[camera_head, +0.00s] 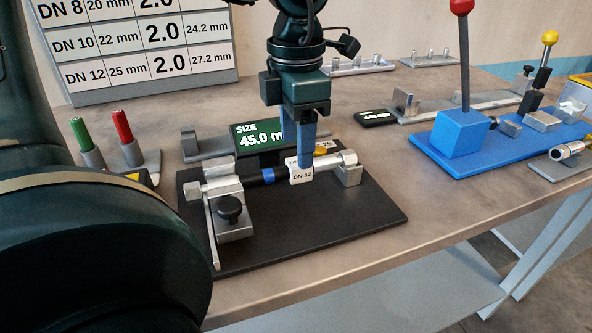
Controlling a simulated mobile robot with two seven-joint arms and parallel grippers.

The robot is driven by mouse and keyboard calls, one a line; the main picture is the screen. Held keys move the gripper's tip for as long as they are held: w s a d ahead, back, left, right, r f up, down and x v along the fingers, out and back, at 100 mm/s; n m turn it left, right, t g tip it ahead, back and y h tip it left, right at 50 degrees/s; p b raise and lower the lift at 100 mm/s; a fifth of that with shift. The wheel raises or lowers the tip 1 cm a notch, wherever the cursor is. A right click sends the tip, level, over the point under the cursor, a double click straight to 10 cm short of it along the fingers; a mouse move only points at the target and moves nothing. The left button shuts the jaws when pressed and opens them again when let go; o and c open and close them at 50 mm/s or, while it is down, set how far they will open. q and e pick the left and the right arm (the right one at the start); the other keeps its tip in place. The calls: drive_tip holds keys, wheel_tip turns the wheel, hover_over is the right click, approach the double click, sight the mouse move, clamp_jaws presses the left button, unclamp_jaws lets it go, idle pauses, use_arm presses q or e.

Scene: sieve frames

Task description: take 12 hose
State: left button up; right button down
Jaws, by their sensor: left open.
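The hose (283,174) is a short dark tube with a blue band and silver end fittings. It lies across a black base plate (330,225), between a grey clamp block with a black knob (230,209) at left and a grey support block (349,174) at right. A white tag (302,176) on the hose reads DN 12. My left gripper (299,158) points down over the hose with its blue fingers at the tag. It is open. The fingers hide part of the hose, and I cannot tell whether they touch it. My right gripper is not in view.
A display (262,137) reading SIZE 45.0 stands behind the plate. Green (82,135) and red (122,126) pegs stand at left. A blue base with a red-knobbed lever (464,60) stands at right. A size chart (150,40) stands at the back. The table front right of the plate is clear.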

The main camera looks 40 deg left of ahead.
sight(291, 171)
use_arm(q)
wheel_tip(291, 171, down, 5)
drive_tip(key=shift+w+a+r, duration=0.1)
drive_tip(key=shift+a+r, duration=0.05)
drive_tip(key=shift+r, duration=0.05)
clamp_jaws()
idle(0.6)
